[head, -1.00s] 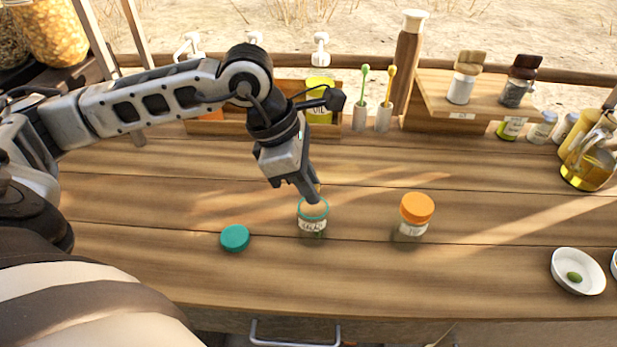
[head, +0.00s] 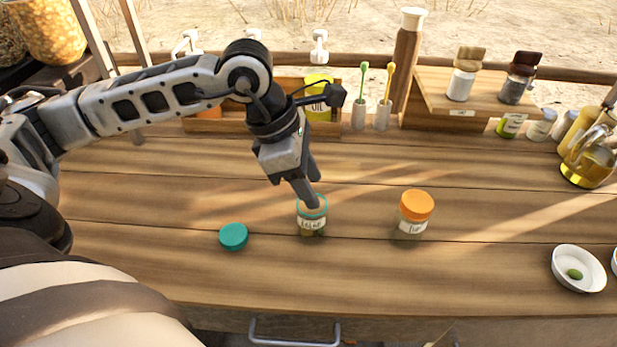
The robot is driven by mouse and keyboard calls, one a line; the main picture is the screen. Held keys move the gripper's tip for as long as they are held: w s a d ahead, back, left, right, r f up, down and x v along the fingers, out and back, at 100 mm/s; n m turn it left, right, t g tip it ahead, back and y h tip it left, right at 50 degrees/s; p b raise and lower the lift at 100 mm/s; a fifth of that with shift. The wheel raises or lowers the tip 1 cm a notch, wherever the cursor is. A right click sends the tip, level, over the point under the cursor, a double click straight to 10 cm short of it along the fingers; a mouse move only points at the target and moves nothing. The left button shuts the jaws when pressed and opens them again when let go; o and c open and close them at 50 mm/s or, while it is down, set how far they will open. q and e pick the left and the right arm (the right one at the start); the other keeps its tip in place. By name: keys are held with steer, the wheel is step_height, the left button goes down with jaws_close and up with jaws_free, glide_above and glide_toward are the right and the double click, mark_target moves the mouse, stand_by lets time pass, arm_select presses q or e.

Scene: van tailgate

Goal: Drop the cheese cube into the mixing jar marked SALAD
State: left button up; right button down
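A small clear jar with a teal rim (head: 312,226) stands open and upright on the wooden counter. Its white label has handwriting too small to read surely. Something dark and greenish shows low in or behind it. My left gripper (head: 315,194) points down at the jar's mouth, one fingertip at or just inside the rim. Its two fingers appear apart. I see no cheese cube; the fingers and rim may hide it. A teal lid (head: 233,237) lies left of the jar. My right gripper is not in view.
A jar with an orange lid (head: 416,208) stands to the right. A white dish (head: 578,269) with a green item is at the far right. Brush holders, a shelf with shakers (head: 462,85) and a glass oil jug (head: 590,160) line the back. The front counter is mostly clear.

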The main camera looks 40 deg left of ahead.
arm_select(q)
steer(key=v, duration=1.6)
